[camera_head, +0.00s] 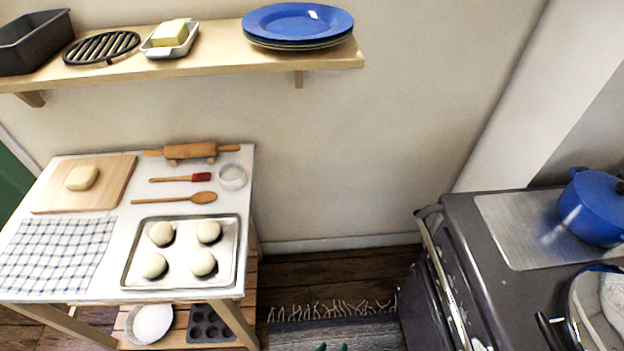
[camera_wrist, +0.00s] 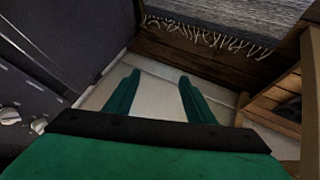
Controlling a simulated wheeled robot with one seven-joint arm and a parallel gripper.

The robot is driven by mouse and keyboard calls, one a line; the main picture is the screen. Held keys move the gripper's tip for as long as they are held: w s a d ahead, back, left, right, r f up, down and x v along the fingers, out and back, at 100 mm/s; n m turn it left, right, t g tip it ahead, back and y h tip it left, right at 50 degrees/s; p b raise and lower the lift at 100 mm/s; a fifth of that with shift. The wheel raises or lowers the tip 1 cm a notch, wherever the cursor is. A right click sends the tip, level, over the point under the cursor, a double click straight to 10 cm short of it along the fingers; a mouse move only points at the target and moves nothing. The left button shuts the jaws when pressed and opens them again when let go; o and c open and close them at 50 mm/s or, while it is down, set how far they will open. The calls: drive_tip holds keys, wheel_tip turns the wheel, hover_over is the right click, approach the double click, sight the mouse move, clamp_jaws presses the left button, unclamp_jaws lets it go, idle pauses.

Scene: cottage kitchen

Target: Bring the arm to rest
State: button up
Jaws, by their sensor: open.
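My gripper (camera_wrist: 158,82) shows in the wrist view with its two green fingers apart and nothing between them. It points down toward the floor and pale skirting, between the dark stove front on the left and a wooden frame on the right. In the head view only the green tips of my gripper (camera_head: 332,347) show at the bottom edge, over the grey rug (camera_head: 335,335). The rest of my arm is out of that view.
A work table (camera_head: 125,225) on the left bears a baking tray (camera_head: 128,283) with several dough balls. A stove (camera_head: 470,235) with a blue pot (camera_head: 597,205) stands on the right. A shelf (camera_head: 200,68) with blue plates (camera_head: 297,22) hangs above. The floor between is free.

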drive_tip(key=s+a+r+t+y, duration=0.35)
drive_tip(key=s+a+r, duration=0.25)
drive_tip(key=s+r, duration=0.5)
wheel_tip(320, 180, up, 25)
drive_tip(key=s+t+y, duration=0.1)
drive_tip(key=s+t, duration=0.2)
drive_tip(key=t, duration=0.1)
drive_tip(key=shift+a, duration=0.25)
drive_tip(key=shift+y, duration=0.25)
drive_tip(key=c, duration=0.4)
drive_tip(key=shift+w, duration=0.1)
drive_tip(key=shift+c, duration=0.4)
drive_tip(key=shift+d, duration=0.1)
